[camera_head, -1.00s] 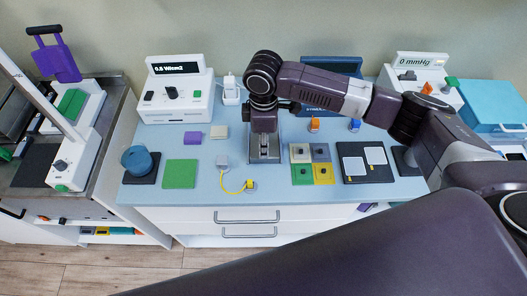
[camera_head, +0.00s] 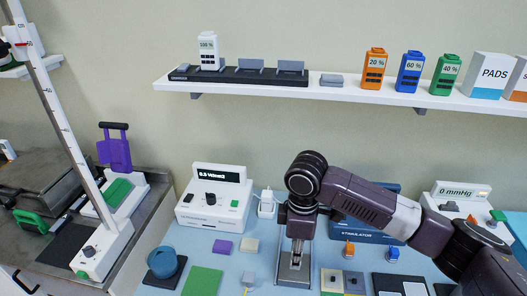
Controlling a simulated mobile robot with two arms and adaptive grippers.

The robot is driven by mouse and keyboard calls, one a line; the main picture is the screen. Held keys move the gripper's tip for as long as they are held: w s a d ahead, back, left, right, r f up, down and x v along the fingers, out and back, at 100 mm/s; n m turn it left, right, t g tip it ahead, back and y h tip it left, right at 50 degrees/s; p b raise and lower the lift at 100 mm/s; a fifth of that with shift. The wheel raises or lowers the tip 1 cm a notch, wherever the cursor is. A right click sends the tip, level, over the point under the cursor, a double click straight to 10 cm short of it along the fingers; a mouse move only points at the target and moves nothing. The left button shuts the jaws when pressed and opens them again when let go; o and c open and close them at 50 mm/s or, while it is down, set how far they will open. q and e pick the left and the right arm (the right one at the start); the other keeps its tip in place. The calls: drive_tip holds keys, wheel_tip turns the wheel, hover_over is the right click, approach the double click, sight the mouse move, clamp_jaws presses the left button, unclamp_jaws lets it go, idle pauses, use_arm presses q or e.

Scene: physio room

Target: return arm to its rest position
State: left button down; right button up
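My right arm reaches in from the right and bends down at a dark, round elbow-like joint. My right gripper (camera_head: 297,246) points downward in front of the silver metal holder (camera_head: 293,272) on the blue counter. Its fingertips are small and blend with the metal, so I cannot tell whether they are apart or hold anything. My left gripper is not in view.
A white ultrasound unit (camera_head: 212,201) stands left of the gripper, a blue stimulator (camera_head: 370,230) behind the arm, and a mmHg unit (camera_head: 462,203) at right. Above, a wall shelf (camera_head: 345,95) carries several bottles and boxes. A purple block (camera_head: 222,247) lies on the counter.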

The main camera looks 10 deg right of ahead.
drive_tip(key=s+a+f+m+y, duration=0.1)
drive_tip(key=s+a+f, duration=0.1)
drive_tip(key=s+a, duration=0.1)
drive_tip(key=s+a+f+m+t+y, duration=0.1)
drive_tip(key=s+a+f, duration=0.2)
drive_tip(key=s, duration=0.1)
drive_tip(key=s+a+f+m+t+y, duration=0.1)
drive_tip(key=s+a+f+y, duration=0.1)
drive_tip(key=s+a, duration=0.1)
drive_tip(key=shift+s+a+f+m, duration=0.2)
drive_tip(key=shift+a+f+m, duration=0.1)
drive_tip(key=shift+a, duration=0.15)
drive_tip(key=s+d+f+m+t+h, duration=0.1)
drive_tip(key=s+d+f+m+h, duration=0.1)
drive_tip(key=s+d+m, duration=0.5)
drive_tip(key=s+d+f+m+t+h, duration=0.1)
drive_tip(key=s+d+m+h, duration=0.1)
drive_tip(key=s+d, duration=0.5)
wheel_tip(320, 180, down, 30)
drive_tip(key=d+g+b, duration=0.2)
drive_tip(key=b, duration=0.2)
drive_tip(key=s+d+f+g+b, duration=0.1)
drive_tip(key=s+d+f+b, duration=0.1)
drive_tip(key=s+f, duration=1.5)
wheel_tip(320, 180, down, 3)
drive_tip(key=shift+d+r+b, duration=0.1)
drive_tip(key=shift+d+b, duration=0.3)
drive_tip(key=shift+d, duration=0.25)
